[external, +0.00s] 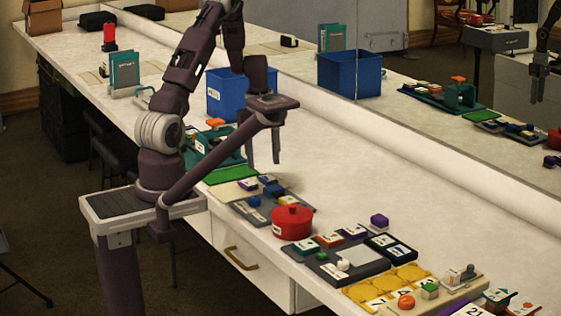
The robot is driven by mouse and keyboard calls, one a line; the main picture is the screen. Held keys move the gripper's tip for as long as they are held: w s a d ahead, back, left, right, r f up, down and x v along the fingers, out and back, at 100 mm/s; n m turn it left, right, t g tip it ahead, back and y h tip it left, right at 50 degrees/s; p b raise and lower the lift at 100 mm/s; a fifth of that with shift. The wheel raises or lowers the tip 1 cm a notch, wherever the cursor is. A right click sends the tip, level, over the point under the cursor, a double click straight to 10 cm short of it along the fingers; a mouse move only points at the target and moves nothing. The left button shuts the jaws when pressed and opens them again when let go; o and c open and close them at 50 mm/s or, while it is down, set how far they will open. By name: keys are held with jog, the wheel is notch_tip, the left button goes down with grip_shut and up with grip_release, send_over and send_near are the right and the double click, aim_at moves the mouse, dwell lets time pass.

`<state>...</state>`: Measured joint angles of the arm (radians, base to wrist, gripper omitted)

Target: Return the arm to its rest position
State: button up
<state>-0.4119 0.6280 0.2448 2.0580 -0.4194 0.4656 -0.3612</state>
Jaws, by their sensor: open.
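My gripper (263,148) points down in the external view, with its two fingers apart and nothing between them. It hangs over the table (340,165), in front of the blue bin (228,92) and beyond the red round pot (292,222). My arm rises from its stand at the left front and folds over the table. How high the fingertips are above the table top is hard to tell from this one view.
A teal book (124,70) stands at the back left. A mirror-like panel along the back repeats the scene. The table's middle right is clear.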

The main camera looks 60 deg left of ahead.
jog(key=s+d+r+m+t, duration=0.1)
jog(key=s+d+r+m, duration=0.25)
jog(key=d+r, duration=0.5)
jog(key=s+d+r+m+t, duration=0.2)
jog(key=d+r+m, duration=0.4)
jog(key=r, duration=0.4)
jog(key=s+d+r+m+t, duration=0.1)
jog(key=s+d+m, duration=0.2)
jog(key=s, duration=0.4)
jog(key=s+d+r+m+t, duration=0.1)
jog(key=s+d+r+m, duration=0.1)
jog(key=s, duration=0.5)
jog(key=shift+d+r+m, duration=0.15)
jog(key=shift+d+m, duration=0.3)
jog(key=shift+d, duration=0.4)
